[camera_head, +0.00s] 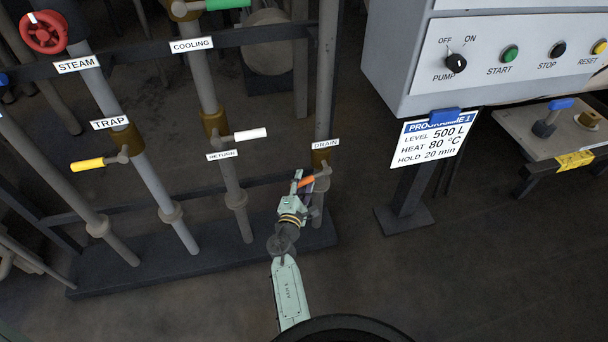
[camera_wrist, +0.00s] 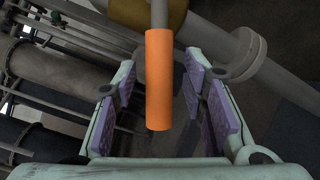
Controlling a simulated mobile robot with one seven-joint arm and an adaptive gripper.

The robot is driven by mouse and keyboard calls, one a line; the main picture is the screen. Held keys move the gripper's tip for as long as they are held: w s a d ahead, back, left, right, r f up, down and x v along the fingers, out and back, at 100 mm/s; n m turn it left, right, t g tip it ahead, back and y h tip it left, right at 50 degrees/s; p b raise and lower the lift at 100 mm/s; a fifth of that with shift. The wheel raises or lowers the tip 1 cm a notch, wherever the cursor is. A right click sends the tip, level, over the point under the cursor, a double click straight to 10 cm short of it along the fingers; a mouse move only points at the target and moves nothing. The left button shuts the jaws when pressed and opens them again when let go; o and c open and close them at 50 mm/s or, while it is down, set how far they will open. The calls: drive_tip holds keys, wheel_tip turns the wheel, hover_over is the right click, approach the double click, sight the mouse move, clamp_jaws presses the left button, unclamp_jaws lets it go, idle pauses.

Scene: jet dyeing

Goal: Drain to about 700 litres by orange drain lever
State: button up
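The orange drain lever (camera_head: 306,182) sticks out to the left of the drain pipe, under the DRAIN label (camera_head: 326,143). Its far end is partly hidden by my gripper (camera_head: 297,187) in the head view. In the wrist view the orange handle (camera_wrist: 159,80) points from the valve between the two purple-padded fingers of my gripper (camera_wrist: 162,105). No litre gauge is readable in these views.
The pump control panel (camera_head: 510,55) stands at right, above a programme card (camera_head: 433,138) reading level 500 L. A side bench (camera_head: 535,140) is at far right.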

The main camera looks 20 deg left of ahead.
drive_tip(key=shift+w, duration=0.1)
clamp_jaws()
idle(0.5)
drive_tip(key=shift+r, duration=0.1)
idle(0.3)
